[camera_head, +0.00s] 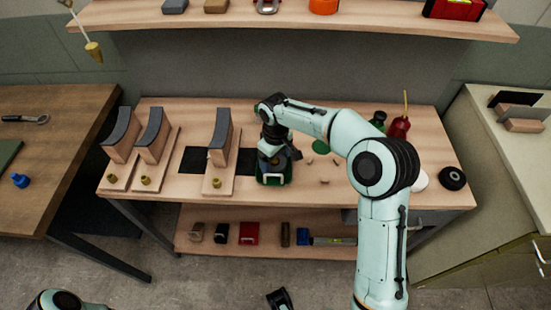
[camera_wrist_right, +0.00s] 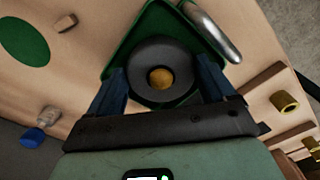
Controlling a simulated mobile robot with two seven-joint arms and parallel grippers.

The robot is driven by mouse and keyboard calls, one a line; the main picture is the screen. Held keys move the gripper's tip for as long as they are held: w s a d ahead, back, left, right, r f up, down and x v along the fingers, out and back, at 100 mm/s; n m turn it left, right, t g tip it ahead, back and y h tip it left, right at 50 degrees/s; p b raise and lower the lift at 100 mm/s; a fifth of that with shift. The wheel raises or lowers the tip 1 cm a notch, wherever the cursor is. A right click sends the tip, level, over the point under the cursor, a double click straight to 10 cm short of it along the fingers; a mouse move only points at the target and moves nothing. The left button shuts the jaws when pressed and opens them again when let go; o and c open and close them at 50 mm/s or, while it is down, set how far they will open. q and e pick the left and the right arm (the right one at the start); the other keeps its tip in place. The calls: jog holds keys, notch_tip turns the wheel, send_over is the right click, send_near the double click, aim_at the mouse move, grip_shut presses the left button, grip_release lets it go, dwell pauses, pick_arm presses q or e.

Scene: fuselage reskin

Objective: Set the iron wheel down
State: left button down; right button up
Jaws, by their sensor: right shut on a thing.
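The iron wheel (camera_wrist_right: 133,73) is a dark round ring with a brass-coloured centre. In the right wrist view it sits between the two blue fingers of my right gripper (camera_wrist_right: 162,85), which is shut on it. A green holder (camera_wrist_right: 122,52) with a raised rim lies directly under or around the wheel; I cannot tell whether they touch. In the head view my right gripper (camera_head: 275,157) is over the green holder (camera_head: 274,181) at the middle of the workbench and mostly hides the wheel. A dark part at the bottom edge may be my left gripper (camera_head: 280,299); its fingers are unclear.
Wooden stands with dark curved tops (camera_head: 153,130) are left of the holder on the workbench (camera_head: 330,190). A black ring (camera_head: 452,178), a white disc (camera_head: 419,180) and a red oil can (camera_head: 399,127) are at the right. A loaded shelf (camera_head: 390,18) overhangs the back.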

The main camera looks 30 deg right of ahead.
aim_at(275, 162)
jog(key=o, duration=1.3)
jog(key=shift+f, duration=0.1)
notch_tip(275, 162, up, 12)
jog(key=shift+r+p, duration=0.2)
jog(key=shift+p, duration=0.8)
